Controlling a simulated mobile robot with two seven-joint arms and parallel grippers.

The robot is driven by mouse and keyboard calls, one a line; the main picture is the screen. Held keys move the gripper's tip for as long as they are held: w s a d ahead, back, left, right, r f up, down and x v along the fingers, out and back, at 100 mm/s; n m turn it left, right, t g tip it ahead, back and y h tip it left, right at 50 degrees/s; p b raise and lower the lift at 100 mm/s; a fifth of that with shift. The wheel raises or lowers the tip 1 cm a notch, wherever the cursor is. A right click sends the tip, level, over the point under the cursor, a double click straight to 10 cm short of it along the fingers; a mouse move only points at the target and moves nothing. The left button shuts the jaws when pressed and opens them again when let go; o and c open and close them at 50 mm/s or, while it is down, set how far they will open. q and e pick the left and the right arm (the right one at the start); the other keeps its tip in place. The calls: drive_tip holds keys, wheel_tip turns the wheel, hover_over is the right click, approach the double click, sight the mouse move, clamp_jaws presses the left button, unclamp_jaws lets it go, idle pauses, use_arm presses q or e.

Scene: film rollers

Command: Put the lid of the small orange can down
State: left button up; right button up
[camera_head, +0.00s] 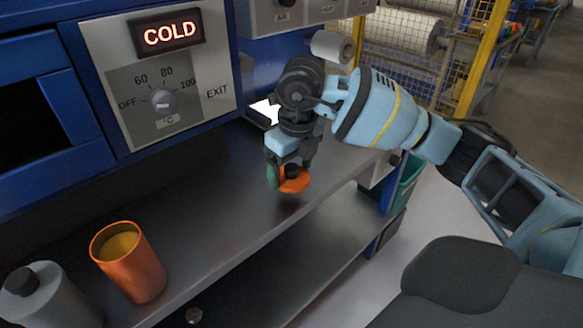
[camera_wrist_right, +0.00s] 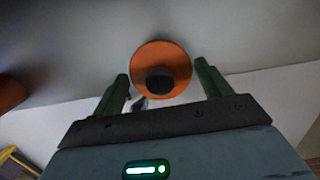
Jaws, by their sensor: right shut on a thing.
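The orange lid (camera_head: 294,183) with a dark knob is between the fingers of my right gripper (camera_head: 290,178), which is shut on it. The lid also shows in the right wrist view (camera_wrist_right: 162,62), with the black knob (camera_wrist_right: 160,80) between the green fingertips. The lid is over the right part of the grey metal shelf (camera_head: 215,195); whether it touches the surface I cannot tell. The small orange can (camera_head: 130,268) stands uncovered at the lower left of the head view, with yellow-orange contents showing. My left gripper is not in view.
A grey can with a black knob (camera_head: 35,290) stands left of the orange can. A blue machine with a control panel (camera_head: 160,90) is behind the shelf. The shelf between can and gripper is clear. A green bin (camera_head: 410,175) is beyond its right end.

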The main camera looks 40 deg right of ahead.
sight(291, 168)
drive_tip(key=shift+w+d+f, duration=0.1)
drive_tip(key=shift+w+d, duration=0.45)
drive_tip(key=shift+w, duration=0.2)
drive_tip(key=shift+w+d+f, duration=0.1)
drive_tip(key=shift+w+d, duration=0.45)
drive_tip(key=shift+w, duration=0.15)
drive_tip(key=shift+w+d, duration=0.2)
drive_tip(key=shift+w+f, duration=0.1)
drive_tip(key=shift+f, duration=1.65)
drive_tip(key=shift+f, duration=0.15)
drive_tip(key=o, duration=1)
